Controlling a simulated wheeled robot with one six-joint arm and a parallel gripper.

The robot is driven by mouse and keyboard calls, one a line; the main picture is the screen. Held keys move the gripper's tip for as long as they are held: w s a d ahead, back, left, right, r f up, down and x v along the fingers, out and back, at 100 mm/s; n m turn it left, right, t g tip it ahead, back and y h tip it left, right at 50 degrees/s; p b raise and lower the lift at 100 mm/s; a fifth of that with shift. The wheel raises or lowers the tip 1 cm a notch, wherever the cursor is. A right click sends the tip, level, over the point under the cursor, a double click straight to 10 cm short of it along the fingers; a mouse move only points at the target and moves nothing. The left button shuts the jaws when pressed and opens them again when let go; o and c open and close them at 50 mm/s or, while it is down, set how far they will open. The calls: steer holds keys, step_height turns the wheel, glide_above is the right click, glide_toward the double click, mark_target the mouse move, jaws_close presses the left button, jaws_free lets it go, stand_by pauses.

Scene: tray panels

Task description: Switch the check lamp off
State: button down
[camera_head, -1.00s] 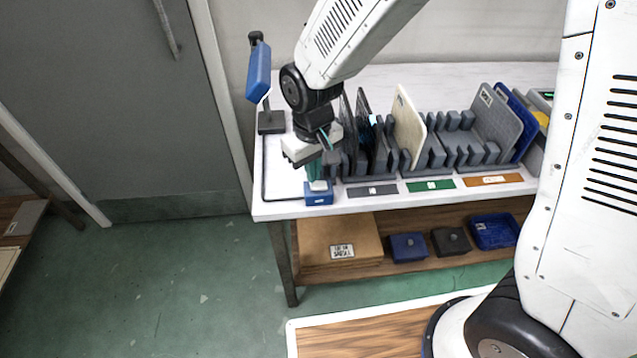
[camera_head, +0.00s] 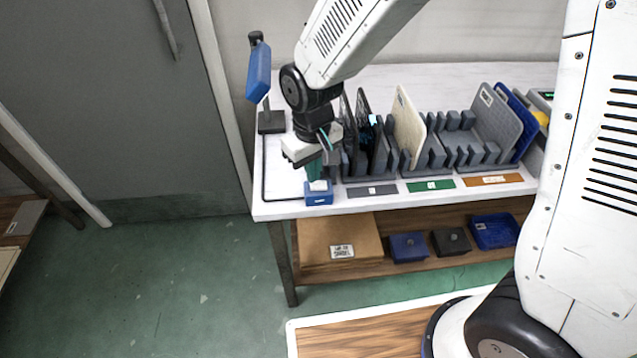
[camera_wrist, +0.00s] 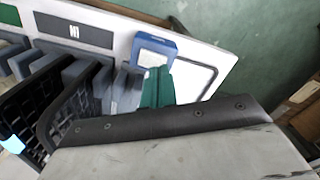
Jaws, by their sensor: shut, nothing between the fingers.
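A blue lamp head (camera_head: 259,71) stands on a dark post with a dark base at the back left of the white table; I cannot tell whether it is lit. A small blue box with a pale top plate, apparently its switch (camera_head: 318,197), sits at the table's front left edge. It also shows in the wrist view (camera_wrist: 158,38). My gripper (camera_head: 317,178) points down with its teal fingers shut and empty, right at the box's pale top. In the wrist view the fingertips (camera_wrist: 157,72) lie close against the box; I cannot tell whether they touch it. They partly hide its top.
A grey rack (camera_head: 432,157) with upright dark, cream, grey and blue panels stands just right of my gripper. Grey, green and orange labels line the table's front edge (camera_head: 400,199). A cardboard box (camera_head: 340,240) and small bins sit on the shelf below. Open floor lies left.

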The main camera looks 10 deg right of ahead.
mark_target(313, 185)
steer(key=shift+f, duration=0.9)
stand_by(0.7)
steer(key=shift+r, duration=3.5)
steer(key=s+d+r+m, duration=0.2)
steer(key=s+d+r, duration=0.5)
steer(key=s+d, duration=0.2)
steer(key=s+d+r+m+t, duration=0.1)
steer(key=s+d+r+m, duration=0.2)
steer(key=s+d+r, duration=0.5)
steer(key=s+d, duration=0.2)
steer(key=d, duration=0.1)
steer(key=shift+s+d+m, duration=0.25)
steer(key=shift+d+m, duration=0.05)
steer(key=shift+d, duration=0.05)
